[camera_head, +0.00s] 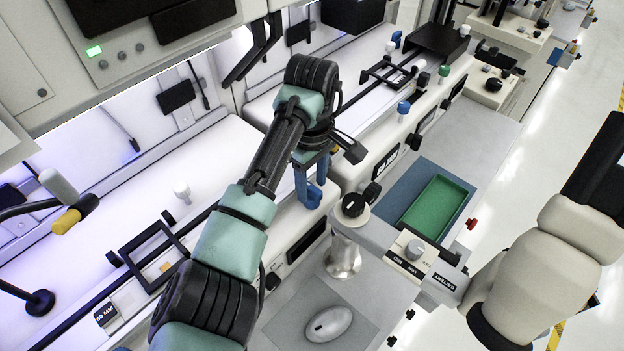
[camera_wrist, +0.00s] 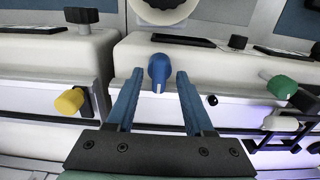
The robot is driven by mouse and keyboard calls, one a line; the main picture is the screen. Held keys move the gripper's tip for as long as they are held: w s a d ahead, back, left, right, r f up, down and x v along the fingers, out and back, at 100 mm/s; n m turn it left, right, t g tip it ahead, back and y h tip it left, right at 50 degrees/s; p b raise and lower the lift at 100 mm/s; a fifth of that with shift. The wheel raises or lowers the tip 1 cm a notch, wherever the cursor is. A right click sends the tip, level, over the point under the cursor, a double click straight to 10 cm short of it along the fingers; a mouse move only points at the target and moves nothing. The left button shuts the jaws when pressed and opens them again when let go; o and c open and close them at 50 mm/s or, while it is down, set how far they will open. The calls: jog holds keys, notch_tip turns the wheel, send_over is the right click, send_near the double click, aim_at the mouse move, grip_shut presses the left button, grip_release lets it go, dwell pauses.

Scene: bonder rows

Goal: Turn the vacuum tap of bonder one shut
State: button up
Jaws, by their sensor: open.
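A blue tap knob (camera_wrist: 159,68) with a pale mark on its lower end sits on the cream front of a bonder in the wrist view. My gripper (camera_wrist: 158,76) is open, with one blue finger on each side of the knob. Small gaps seem to show between the fingertips and the knob, but I cannot be sure about contact. In the head view my gripper (camera_head: 311,181) points down at the blue knob (camera_head: 314,198), partly covering it. No label naming the tap is readable, and its turn angle is unclear.
A yellow knob (camera_wrist: 70,101) is left and a green knob (camera_wrist: 281,86) right in the wrist view. A black dial (camera_head: 353,205) and a green tray (camera_head: 436,207) lie right of my gripper in the head view. Another blue knob (camera_head: 404,108) stands further along the row.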

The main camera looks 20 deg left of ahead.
grip_shut()
jog(key=shift+m, duration=0.3)
jog(key=m+p, duration=0.3)
jog(key=shift+r, duration=0.1)
jog(key=m+p, duration=0.2)
jog(key=m, duration=0.3)
jog(key=m+p, duration=0.1)
jog(key=m, duration=0.3)
jog(key=m+p, duration=0.1)
jog(key=m, duration=0.4)
dwell(0.3)
jog(key=shift+m, duration=0.3)
dwell(0.3)
